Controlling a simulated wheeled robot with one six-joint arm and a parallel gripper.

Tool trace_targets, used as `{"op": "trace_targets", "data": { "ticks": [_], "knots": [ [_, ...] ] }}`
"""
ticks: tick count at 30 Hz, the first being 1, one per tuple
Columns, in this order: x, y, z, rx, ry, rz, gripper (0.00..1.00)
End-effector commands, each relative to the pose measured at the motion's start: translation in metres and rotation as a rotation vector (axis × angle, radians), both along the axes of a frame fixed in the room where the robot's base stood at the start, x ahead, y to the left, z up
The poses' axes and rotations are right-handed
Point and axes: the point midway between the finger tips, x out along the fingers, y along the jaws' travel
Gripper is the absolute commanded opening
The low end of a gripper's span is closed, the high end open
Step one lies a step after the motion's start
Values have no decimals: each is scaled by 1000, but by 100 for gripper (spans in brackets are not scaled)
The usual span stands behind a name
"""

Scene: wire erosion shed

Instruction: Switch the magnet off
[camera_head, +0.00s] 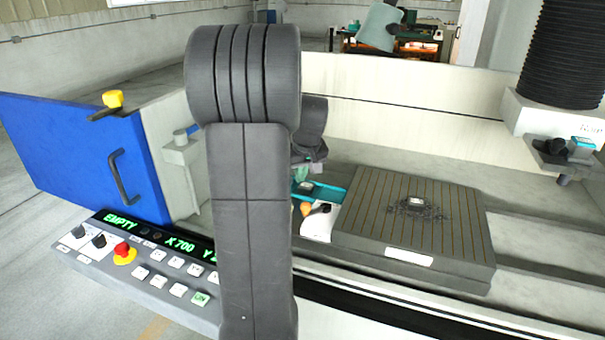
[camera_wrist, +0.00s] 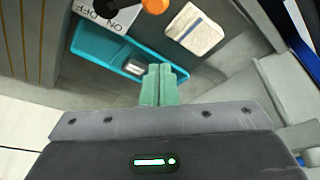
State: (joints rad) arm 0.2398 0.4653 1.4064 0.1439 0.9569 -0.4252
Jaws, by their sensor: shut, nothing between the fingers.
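The magnet (camera_head: 350,235) is a dark grey block with thin brown stripes, on the machine bed right of my arm. At its left end is a white switch plate (camera_head: 317,228) with a black lever and orange knob (camera_head: 306,209). In the wrist view the orange knob (camera_wrist: 155,5) is cut by the top edge, near the ON/OFF plate (camera_wrist: 128,17). I cannot tell which mark the lever points to. My gripper (camera_wrist: 158,72) has its green fingers together, empty, apart from the knob in the picture.
A small metal part (camera_head: 416,201) lies on the magnet's dark patch. A teal tray (camera_wrist: 90,45) holding a small metal block is beside the switch. A pale pad with a blue stripe (camera_wrist: 195,30) lies nearby. A control panel (camera_head: 150,262) and blue door (camera_head: 80,150) are at left.

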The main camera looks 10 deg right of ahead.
Motion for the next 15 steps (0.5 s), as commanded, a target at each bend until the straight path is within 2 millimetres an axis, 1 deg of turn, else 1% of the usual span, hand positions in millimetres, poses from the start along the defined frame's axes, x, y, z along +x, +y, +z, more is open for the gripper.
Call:
{"op": "trace_targets", "data": {
  "ticks": [1, 9, 10, 11, 15],
  "knots": [
    [3, 1, -13, 1, 5, 1, 0],
    [22, 3, -66, 0, 4, 0, 0],
    [14, 1, -61, 0, 0, -2, 0],
    [9, 0, -60, -1, 0, -1, 0],
    [-9, -1, -61, 1, 0, -2, 0]
  ]
}}
